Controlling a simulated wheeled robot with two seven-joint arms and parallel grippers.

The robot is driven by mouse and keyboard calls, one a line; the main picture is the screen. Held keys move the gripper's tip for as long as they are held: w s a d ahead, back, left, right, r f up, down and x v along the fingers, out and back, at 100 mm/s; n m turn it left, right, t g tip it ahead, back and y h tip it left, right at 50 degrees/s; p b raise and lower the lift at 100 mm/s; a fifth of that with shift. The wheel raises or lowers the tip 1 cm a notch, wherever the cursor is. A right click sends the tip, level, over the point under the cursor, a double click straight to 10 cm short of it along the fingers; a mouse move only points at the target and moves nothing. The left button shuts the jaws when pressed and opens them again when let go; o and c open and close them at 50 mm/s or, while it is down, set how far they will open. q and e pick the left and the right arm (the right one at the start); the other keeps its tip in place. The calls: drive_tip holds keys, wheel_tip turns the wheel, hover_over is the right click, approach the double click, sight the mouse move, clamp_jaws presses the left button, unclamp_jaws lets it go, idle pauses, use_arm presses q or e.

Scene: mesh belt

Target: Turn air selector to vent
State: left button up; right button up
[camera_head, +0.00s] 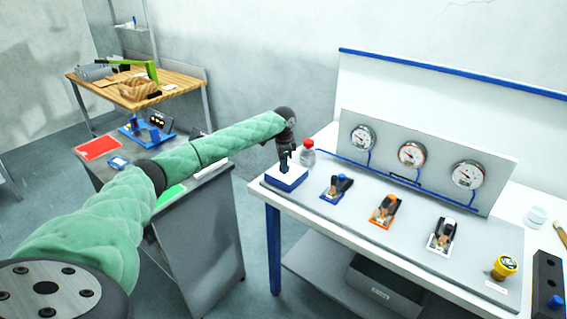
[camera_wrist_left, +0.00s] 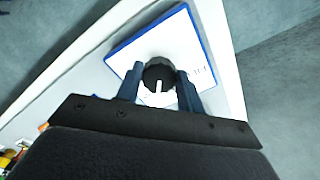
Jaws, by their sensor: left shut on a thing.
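The air selector (camera_head: 286,182) is a white box with a blue base at the left end of the white bench. In the left wrist view its white face with a blue edge (camera_wrist_left: 205,52) shows, with a round black knob (camera_wrist_left: 158,73) in the middle. A white mark on the knob points toward the bottom of that view. My left gripper (camera_head: 287,160) comes down over the selector; in the wrist view its two fingers (camera_wrist_left: 160,88) are closed on either side of the knob. Part of the lettering on the face is hidden by the fingers. My right gripper is not seen.
A red-capped bottle (camera_head: 307,151) stands close behind the selector. Blue, orange (camera_head: 385,210) and white levers, gauges (camera_head: 411,154) and a yellow knob (camera_head: 504,268) are to the right. A grey cabinet with a red tray (camera_head: 98,148) stands left.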

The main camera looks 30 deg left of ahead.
use_arm(q)
drive_tip(key=shift+r+m, duration=0.1)
drive_tip(key=shift+m, duration=0.8)
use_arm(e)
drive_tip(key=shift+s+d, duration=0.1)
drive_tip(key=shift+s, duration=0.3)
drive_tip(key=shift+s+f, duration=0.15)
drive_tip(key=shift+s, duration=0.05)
use_arm(q)
drive_tip(key=o, duration=1)
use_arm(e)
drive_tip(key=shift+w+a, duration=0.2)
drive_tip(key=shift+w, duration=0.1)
use_arm(q)
drive_tip(key=shift+r, duration=0.1)
wheel_tip(320, 180, up, 6)
drive_tip(key=b, duration=0.2)
drive_tip(key=shift+w+b, duration=0.1)
drive_tip(key=shift+b, duration=0.25)
drive_tip(key=shift+r, duration=0.75)
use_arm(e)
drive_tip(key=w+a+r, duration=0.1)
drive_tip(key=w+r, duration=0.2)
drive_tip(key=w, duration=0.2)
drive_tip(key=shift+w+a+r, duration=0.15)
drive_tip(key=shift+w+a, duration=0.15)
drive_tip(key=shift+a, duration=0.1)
